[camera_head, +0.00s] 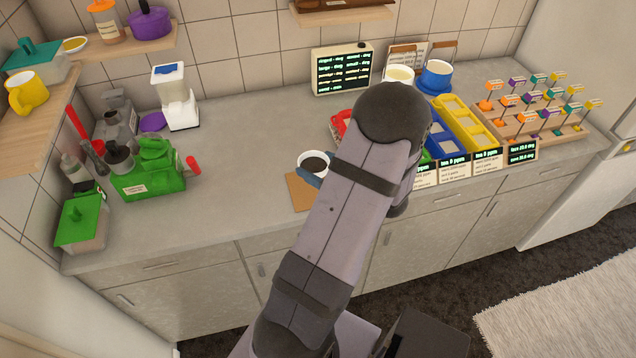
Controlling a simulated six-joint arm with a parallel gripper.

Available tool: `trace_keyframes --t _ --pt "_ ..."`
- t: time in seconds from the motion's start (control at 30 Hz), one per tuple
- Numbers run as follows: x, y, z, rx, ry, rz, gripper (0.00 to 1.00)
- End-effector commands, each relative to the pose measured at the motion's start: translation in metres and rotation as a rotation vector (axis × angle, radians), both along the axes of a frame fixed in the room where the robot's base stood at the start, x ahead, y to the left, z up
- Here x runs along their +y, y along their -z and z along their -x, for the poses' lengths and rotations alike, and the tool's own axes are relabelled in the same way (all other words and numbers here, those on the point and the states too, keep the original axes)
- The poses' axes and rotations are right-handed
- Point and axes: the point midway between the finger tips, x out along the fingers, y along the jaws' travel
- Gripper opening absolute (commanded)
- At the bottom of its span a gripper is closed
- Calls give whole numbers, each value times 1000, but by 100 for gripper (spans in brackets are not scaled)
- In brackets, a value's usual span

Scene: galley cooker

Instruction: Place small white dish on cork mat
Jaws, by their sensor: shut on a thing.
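A small round white vessel with a dark inside (313,163) is at the middle of the counter, left of my arm. I cannot tell for sure whether it is the small white dish. A blue piece shows at its lower front side, and I cannot tell what it belongs to. The cork mat (299,194) is a tan sheet on the counter near the front edge, partly hidden by my arm. The vessel overlaps the mat's upper edge in the picture; whether it touches the mat is unclear. My gripper is hidden behind my own arm.
Red, green, blue and yellow trays (466,122) and a wooden rack of small flags (530,115) fill the right. A green machine (148,172) stands left. The counter between it and the mat is clear.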

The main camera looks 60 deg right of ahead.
Motion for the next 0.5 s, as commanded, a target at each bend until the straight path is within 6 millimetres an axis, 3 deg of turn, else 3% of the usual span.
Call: trace_keyframes --t 0.2,0.5 --pt "0 24 0 0 0 -1 37" --pt "-1 31 0 -1 0 1 37"
